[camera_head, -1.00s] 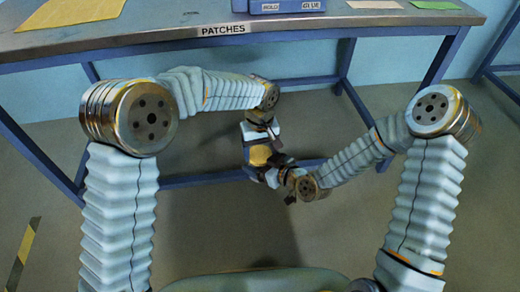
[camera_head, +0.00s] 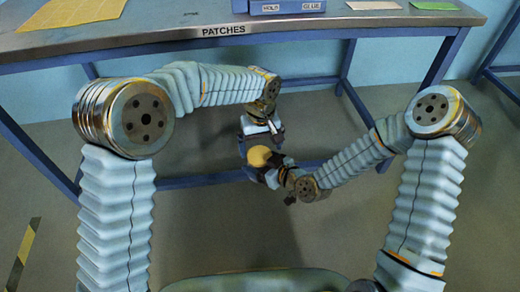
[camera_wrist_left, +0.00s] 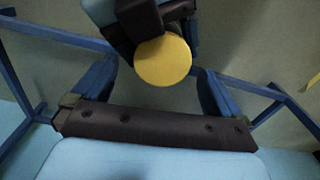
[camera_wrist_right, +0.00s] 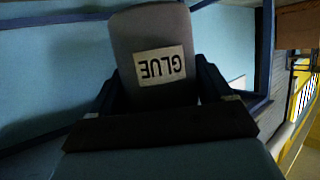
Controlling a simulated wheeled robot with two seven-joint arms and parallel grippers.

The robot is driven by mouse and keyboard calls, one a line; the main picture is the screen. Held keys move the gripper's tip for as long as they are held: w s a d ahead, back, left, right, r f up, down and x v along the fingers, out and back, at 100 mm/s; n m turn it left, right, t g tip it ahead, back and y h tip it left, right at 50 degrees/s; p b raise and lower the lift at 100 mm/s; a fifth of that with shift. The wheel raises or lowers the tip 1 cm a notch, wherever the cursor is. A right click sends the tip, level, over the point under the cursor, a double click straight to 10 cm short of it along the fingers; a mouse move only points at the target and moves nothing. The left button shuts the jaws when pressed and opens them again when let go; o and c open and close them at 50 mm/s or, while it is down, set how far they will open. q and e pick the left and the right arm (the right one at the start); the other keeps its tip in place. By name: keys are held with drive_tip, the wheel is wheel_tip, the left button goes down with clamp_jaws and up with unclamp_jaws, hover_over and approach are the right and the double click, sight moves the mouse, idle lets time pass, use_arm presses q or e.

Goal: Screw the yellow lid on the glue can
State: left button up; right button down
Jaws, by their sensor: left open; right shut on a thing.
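The grey glue can (camera_wrist_right: 150,28) with its white GLUE label stands between the fingers of my right gripper (camera_head: 268,172), which is shut on it. The round yellow lid (camera_head: 259,156) sits at the can's top end; the left wrist view shows its flat face (camera_wrist_left: 163,62) head-on. I cannot tell how tightly it sits, and the right wrist view does not show it. My left gripper (camera_head: 261,143) is open just above the lid, its two blue fingers spread on either side and apart from it. The can is mostly hidden in the head view.
A workbench edge (camera_head: 160,46) with a PATCHES label runs across the back. On it are a blue holder (camera_head: 287,7) labelled HOLD and GLUE, a yellow sheet (camera_head: 72,12) and small coloured patches (camera_head: 374,5). Both grippers are in front of the bench, over open floor.

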sight(259, 169)
use_arm(q)
wheel_tip(259, 169, up, 2)
drive_tip(key=shift+r, duration=0.1)
drive_tip(key=shift+a, duration=0.1)
drive_tip(key=shift+c, duration=0.4)
drive_tip(key=shift+r+n, duration=1.6)
drive_tip(key=shift+r, duration=0.1)
drive_tip(key=shift+f, duration=0.1)
drive_tip(key=shift+f, duration=3.95)
drive_tip(key=shift+c, duration=0.3)
